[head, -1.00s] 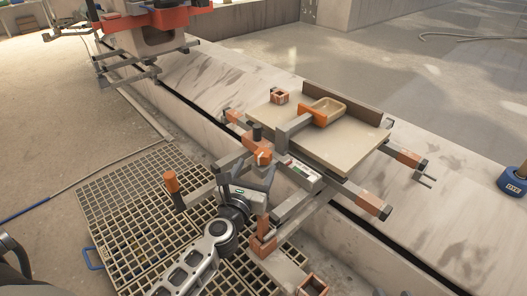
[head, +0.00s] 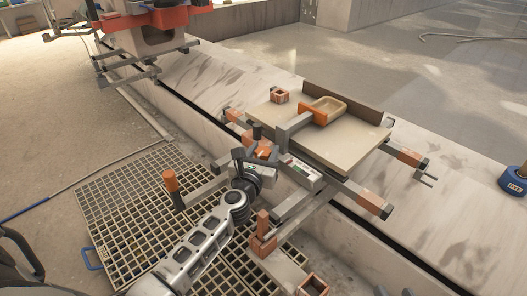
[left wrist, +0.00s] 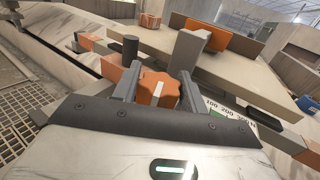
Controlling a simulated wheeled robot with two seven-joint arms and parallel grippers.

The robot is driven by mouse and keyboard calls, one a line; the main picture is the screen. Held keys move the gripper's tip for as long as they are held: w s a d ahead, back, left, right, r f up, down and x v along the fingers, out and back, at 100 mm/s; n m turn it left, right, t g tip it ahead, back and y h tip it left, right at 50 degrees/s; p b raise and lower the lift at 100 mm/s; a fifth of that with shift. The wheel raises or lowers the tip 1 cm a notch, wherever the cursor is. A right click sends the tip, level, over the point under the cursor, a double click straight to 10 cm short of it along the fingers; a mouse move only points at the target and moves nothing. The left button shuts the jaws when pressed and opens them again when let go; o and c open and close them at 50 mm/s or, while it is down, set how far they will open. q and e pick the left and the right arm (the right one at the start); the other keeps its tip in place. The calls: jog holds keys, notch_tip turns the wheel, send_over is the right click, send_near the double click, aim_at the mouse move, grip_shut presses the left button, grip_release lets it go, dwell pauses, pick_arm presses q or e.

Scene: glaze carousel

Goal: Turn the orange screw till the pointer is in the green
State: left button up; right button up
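The orange lobed screw (head: 264,153) with a pale mark on its face sits at the near side of the clamp frame. It also shows in the left wrist view (left wrist: 159,88). My left gripper (head: 254,160) is at the screw, its two dark fingers apart, one on each side. In the left wrist view the fingers (left wrist: 159,85) flank the screw; contact is not clear. The gauge (head: 305,173) beside it has a scale reading 100, 200, 300 N (left wrist: 229,110) and a green patch. I cannot make out the pointer. My right gripper is not in view.
A board (head: 340,150) with an orange-and-tan block lies on the frame behind the screw. A dark post (head: 257,131) stands close to the screw. An orange-topped post (head: 170,180) rises at the left, over the floor grating (head: 110,200). A blue weight (head: 515,181) sits far right.

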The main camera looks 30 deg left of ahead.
pick_arm(q)
jog(key=shift+m+h, duration=0.3)
jog(key=shift+h, duration=0.2)
jog(key=m+h, duration=0.1)
jog(key=h, duration=0.1)
jog(key=shift+f+m+h, duration=0.1)
jog(key=shift+m+h, duration=0.3)
jog(key=m+h+b, duration=0.1)
jog(key=m+h, duration=0.1)
jog(key=h, duration=0.1)
jog(key=shift+f+h, duration=0.1)
jog(key=shift+h, duration=0.3)
jog(key=shift+d+m+g+h+b, duration=0.1)
jog(key=shift+m+g+h+b, duration=0.6)
jog(key=shift+m+h, duration=0.5)
jog(key=shift+m+g+h+b, duration=0.7)
jog(key=shift+m+h, duration=0.2)
jog(key=shift+h, duration=0.9)
pick_arm(e)
jog(key=shift+w+a+r+m+t+y, duration=0.2)
jog(key=shift+a+r+m+t+y, duration=0.3)
jog(key=shift+m+y, duration=0.2)
pick_arm(q)
jog(key=shift+s, duration=0.1)
pick_arm(e)
jog(key=shift+w+r, duration=0.1)
jog(key=shift+r, duration=0.1)
pick_arm(q)
jog(key=o, duration=1)
jog(key=shift+r, duration=0.2)
